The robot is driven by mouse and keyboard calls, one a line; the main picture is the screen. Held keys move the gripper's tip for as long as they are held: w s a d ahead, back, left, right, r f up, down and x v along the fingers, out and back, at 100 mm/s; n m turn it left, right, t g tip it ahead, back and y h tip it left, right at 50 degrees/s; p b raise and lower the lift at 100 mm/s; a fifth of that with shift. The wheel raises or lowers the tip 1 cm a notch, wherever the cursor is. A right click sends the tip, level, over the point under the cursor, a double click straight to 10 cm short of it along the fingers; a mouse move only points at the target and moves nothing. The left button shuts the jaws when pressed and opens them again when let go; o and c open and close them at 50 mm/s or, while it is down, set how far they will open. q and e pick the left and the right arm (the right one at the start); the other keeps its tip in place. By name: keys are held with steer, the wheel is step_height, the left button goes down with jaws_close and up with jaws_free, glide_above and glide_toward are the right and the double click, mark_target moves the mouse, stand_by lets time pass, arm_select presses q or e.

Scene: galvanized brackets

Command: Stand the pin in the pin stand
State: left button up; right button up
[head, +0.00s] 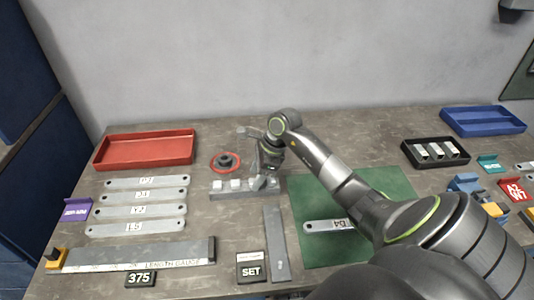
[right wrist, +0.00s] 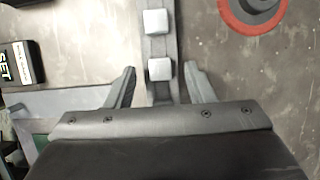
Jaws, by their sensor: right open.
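My right gripper (head: 262,172) is low over the right end of a grey bar with several pale blocks (head: 232,186). In the right wrist view my right gripper (right wrist: 163,88) is open, one finger on each side of the bar (right wrist: 159,42), with no object clearly held. I cannot tell whether the fingers touch it. A dark round piece with a raised centre (head: 227,160) sits on a red ring (head: 214,168) just behind the bar; it may be the pin stand. I cannot single out a pin with certainty. My left gripper is not in view.
A red tray (head: 145,135) is at the back left, above flat labelled bars (head: 144,197). A green mat (head: 310,253) holds a D4 bar (head: 325,226) under my right arm. A black tray of blocks (head: 458,161) and a blue tray (head: 483,135) stand at the right.

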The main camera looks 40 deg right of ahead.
steer(key=b+v, duration=0.3)
steer(key=v, duration=1.3)
steer(key=shift+r, duration=0.15)
